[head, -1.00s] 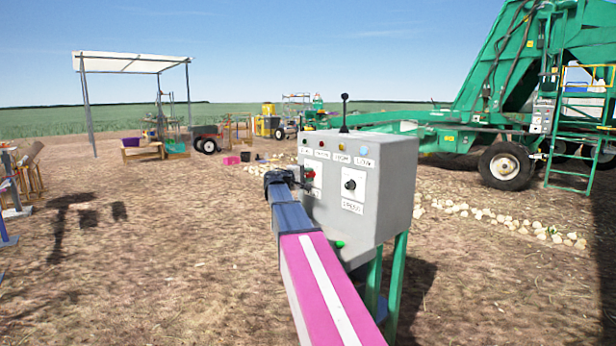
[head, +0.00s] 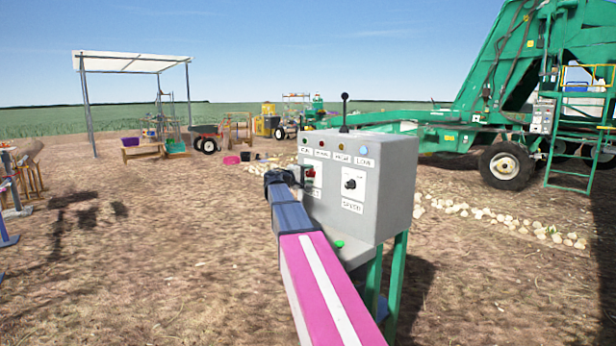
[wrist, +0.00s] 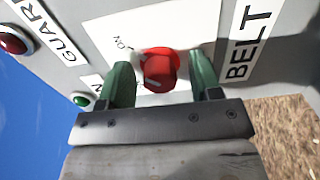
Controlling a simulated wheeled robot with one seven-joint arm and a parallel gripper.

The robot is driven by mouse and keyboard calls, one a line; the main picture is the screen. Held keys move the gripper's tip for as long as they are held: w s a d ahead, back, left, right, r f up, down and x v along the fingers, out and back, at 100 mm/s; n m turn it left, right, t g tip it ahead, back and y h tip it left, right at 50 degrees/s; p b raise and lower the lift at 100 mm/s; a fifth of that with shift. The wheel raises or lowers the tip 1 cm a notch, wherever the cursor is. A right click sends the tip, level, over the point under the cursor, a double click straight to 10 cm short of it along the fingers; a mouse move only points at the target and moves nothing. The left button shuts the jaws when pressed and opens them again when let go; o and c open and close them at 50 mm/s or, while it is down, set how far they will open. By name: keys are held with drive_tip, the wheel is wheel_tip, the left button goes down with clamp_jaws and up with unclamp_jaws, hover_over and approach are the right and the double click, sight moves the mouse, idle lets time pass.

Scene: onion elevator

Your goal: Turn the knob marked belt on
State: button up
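The grey control box (head: 400,200) stands in front of me on green legs. In the wrist view a red knob (wrist: 160,70) sits on a white plate, beside a label reading BELT (wrist: 248,40). My gripper (wrist: 163,82) is at the knob, with one green finger on each side of it. The fingers look spread, with a gap visible on both sides of the knob, wider on the right. In the head view my gripper (head: 296,175) is at the box's left part, and the red knob (head: 310,172) shows just beyond it.
A second, black knob (head: 354,184) is on the box, right of the red one. A black lever (head: 344,112) rises from the top. In the wrist view a red button (wrist: 12,42) and a green button (wrist: 81,99) lie to the left. A green elevator machine (head: 500,80) stands behind.

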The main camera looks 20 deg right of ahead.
drive_tip(key=v, duration=1)
drive_tip(key=shift+a, duration=0.35)
drive_tip(key=shift+s, duration=0.15)
